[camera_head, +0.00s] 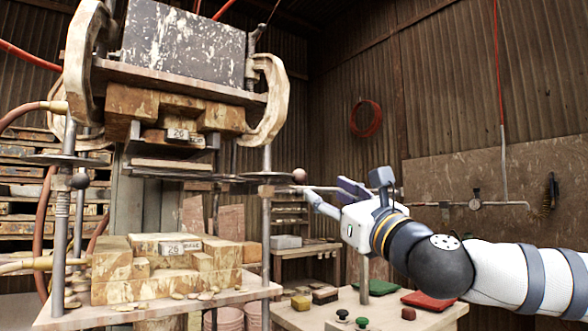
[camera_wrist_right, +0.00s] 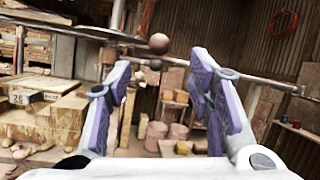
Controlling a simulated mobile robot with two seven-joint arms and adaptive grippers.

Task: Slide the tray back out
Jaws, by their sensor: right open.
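The tray (camera_head: 225,178) is a thin dark plate in the head view, level between the press's upper and lower moulds. A pale slab (camera_head: 170,164) lies on it. A brown ball knob (camera_head: 299,175) shows at the tray's right end. In the wrist view the tray's edge (camera_wrist_right: 85,31) comes in from the upper left, and the knob (camera_wrist_right: 158,43) shows beyond the fingertips. My right gripper (camera_head: 328,194) is open and empty, just right of the knob and apart from it. Its two purple-padded fingers (camera_wrist_right: 160,68) are spread in the wrist view. My left gripper is not in view.
The press's lower mould (camera_head: 175,265) stands below the tray, and the upper mould (camera_head: 175,105) hangs above it. A thin horizontal bar (camera_head: 420,204) runs behind my right gripper. A table (camera_head: 340,310) with red and green pads stands at lower right.

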